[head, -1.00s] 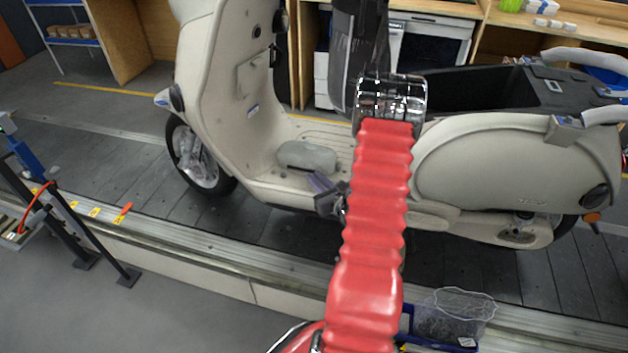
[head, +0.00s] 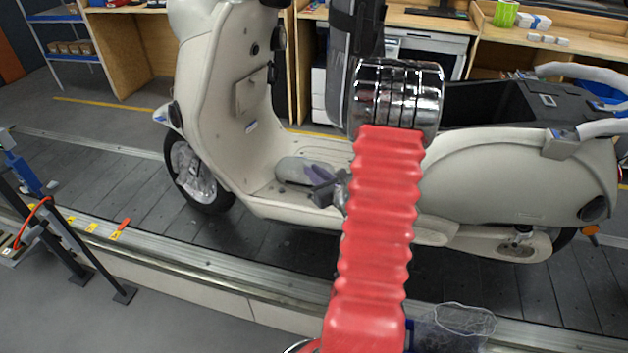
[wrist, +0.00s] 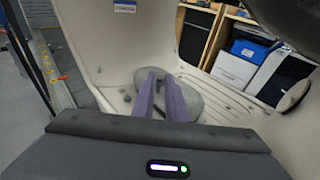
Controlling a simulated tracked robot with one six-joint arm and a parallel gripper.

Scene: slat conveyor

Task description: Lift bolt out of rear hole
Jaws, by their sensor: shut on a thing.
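The cream scooter (head: 500,165) stands on the slat conveyor. Its footboard carries a rounded grey pad (head: 291,170), also seen in the wrist view (wrist: 192,100). My gripper (head: 318,173) is over the footboard, overlapping the pad's right end in the head view. In the wrist view its two purple fingers (wrist: 161,97) are close together above the footboard and pad, with a narrow dark piece between them. The gripper is shut on this piece, which I take for the bolt; little of it shows. I cannot make out the rear hole clearly.
A small dark spot (wrist: 128,98) shows on the footboard left of the fingers. The scooter's leg shield (head: 215,100) rises at left and its rear body is at right. A clear bin (head: 455,325) sits at the bottom. Workbenches (head: 480,45) stand behind.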

